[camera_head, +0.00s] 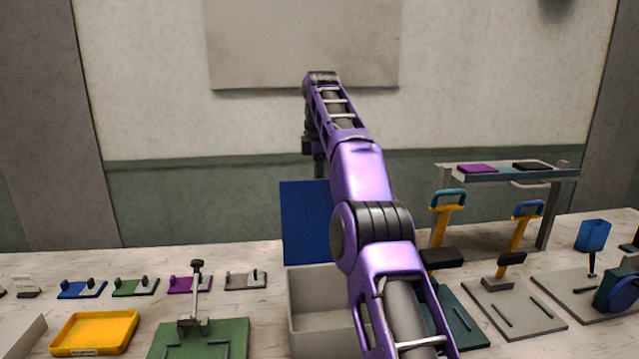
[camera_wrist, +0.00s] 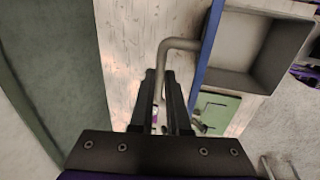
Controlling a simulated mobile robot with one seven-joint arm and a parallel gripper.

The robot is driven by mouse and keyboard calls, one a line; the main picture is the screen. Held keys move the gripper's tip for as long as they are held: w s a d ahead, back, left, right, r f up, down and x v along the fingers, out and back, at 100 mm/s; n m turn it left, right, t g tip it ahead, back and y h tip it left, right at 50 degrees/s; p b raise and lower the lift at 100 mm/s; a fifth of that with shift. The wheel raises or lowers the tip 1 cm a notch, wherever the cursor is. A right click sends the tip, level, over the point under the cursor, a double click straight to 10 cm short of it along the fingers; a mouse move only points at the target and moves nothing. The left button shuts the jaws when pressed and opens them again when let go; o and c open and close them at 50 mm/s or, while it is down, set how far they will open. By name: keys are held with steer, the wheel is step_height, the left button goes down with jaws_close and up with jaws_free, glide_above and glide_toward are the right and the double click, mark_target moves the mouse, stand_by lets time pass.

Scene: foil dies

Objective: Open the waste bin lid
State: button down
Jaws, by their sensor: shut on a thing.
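The grey waste bin (camera_head: 318,299) stands on the table in the middle of the head view, its open top showing. Its blue lid (camera_head: 304,222) stands about upright at the bin's back edge. In the wrist view the lid (camera_wrist: 206,58) is seen edge-on as a blue strip beside the open bin (camera_wrist: 257,78). A grey bent handle (camera_wrist: 178,43) sticks out from the lid. My gripper (camera_wrist: 162,74) is shut on this handle, on the side away from the bin. In the head view my fingers are mostly hidden behind the lid and my arm.
A yellow tray (camera_head: 95,333) and a green plate with a toggle clamp (camera_head: 197,300) lie to the left. Lever presses (camera_head: 447,220) and a grey raised shelf (camera_head: 549,176) stand to the right. A wall closes off the back.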

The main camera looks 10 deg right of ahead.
steer(key=shift+w, duration=0.1)
steer(key=c, duration=0.9)
jaws_free()
steer(key=shift+w+f, duration=0.1)
steer(key=shift+w, duration=0.05)
steer(key=shift+s, duration=0.2)
